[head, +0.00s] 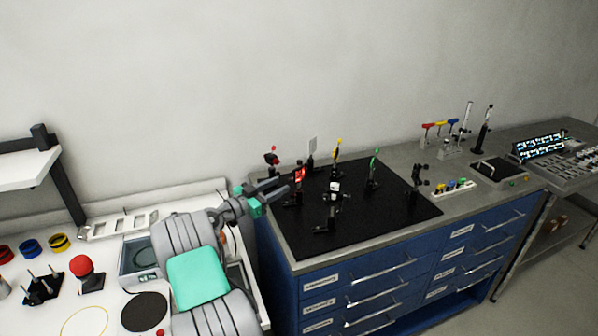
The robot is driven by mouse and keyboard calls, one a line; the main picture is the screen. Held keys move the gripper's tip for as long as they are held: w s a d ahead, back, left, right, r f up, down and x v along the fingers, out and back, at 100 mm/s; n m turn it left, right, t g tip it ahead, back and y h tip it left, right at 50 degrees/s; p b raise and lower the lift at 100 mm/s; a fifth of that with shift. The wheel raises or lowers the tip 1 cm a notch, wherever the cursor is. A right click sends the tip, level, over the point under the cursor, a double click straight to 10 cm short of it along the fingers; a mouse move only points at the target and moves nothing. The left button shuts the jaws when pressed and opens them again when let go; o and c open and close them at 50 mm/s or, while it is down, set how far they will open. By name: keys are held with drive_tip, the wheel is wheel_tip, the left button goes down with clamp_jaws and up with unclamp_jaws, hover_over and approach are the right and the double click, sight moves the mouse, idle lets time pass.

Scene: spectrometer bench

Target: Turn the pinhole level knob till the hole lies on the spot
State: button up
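The black optics board (390,222) lies on the grey-topped bench and carries several small posted mounts. My gripper (284,186) is at the board's left edge, with its two dark fingers apart and nothing visible between them. It points right, towards a mount with a red part (299,174), close to the fingertips; I cannot tell whether they touch. Other mounts have a yellow top (338,146), a green top (376,158) and a pale plate (313,146). The pinhole, its level knob and the spot are too small to make out.
Blue drawers (370,290) stand under the bench top. A white table at left holds a red button (83,268) and a black disc (145,312). The board's front right is clear.

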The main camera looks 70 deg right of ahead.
sight(288, 181)
drive_tip(key=x, duration=0.3)
drive_tip(key=shift+w+f, duration=0.1)
drive_tip(key=shift+w, duration=0.15)
drive_tip(key=shift+s, duration=0.1)
drive_tip(key=shift+c, duration=0.2)
drive_tip(key=shift+s+d, duration=0.1)
clamp_jaws()
